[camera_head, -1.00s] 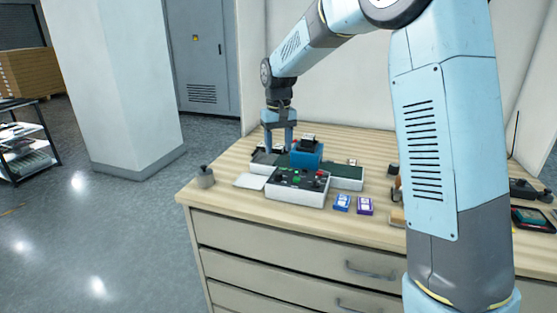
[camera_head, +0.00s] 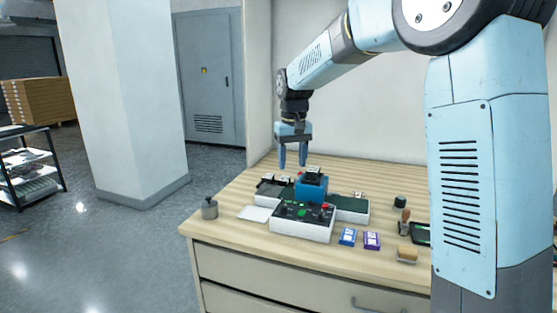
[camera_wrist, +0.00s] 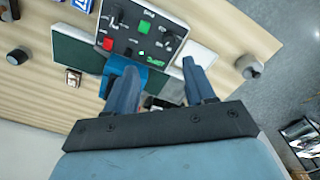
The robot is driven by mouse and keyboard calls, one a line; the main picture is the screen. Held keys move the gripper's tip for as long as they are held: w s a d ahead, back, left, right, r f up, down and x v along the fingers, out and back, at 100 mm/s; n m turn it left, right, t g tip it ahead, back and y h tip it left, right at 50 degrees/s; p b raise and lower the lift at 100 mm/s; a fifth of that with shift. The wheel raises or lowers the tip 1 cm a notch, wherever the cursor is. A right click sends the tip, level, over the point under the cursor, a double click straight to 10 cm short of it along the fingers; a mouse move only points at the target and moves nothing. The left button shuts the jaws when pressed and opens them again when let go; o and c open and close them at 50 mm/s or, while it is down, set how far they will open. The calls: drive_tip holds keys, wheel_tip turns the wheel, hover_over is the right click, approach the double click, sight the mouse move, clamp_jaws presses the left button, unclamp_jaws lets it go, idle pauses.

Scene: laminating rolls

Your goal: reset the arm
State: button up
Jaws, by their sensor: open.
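My gripper (camera_head: 292,163) is open and empty. It hangs from my light blue arm above the left back part of the device on the wooden worktop, with its fingers pointing down. In the wrist view, its two blue fingers (camera_wrist: 160,88) stand apart, with the device beyond them. The fingertips look clear of the device in the head view.
The worktop (camera_head: 225,237) also holds a grey weight-like object (camera_head: 209,208), a blue box (camera_head: 348,237), a purple box (camera_head: 372,240) and a wooden-handled brush (camera_head: 407,254). A white pillar (camera_head: 120,100) and a grey cabinet (camera_head: 210,80) stand behind. Space above the worktop is free.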

drive_tip(key=s+d+r+m+t, duration=0.1)
drive_tip(key=s+d+r, duration=0.2)
drive_tip(key=s+d, duration=0.4)
drive_tip(key=s+d+r+m+t, duration=0.1)
drive_tip(key=s+d+r+t, duration=0.15)
drive_tip(key=s+d, duration=0.45)
drive_tip(key=s+d+f+t, duration=0.1)
drive_tip(key=s+d, duration=0.1)
drive_tip(key=s, duration=0.7)
drive_tip(key=s+d+f+m, duration=0.1)
drive_tip(key=s+d+f, duration=0.1)
drive_tip(key=s, duration=0.7)
drive_tip(key=shift+d+t, duration=0.35)
drive_tip(key=shift+d, duration=0.05)
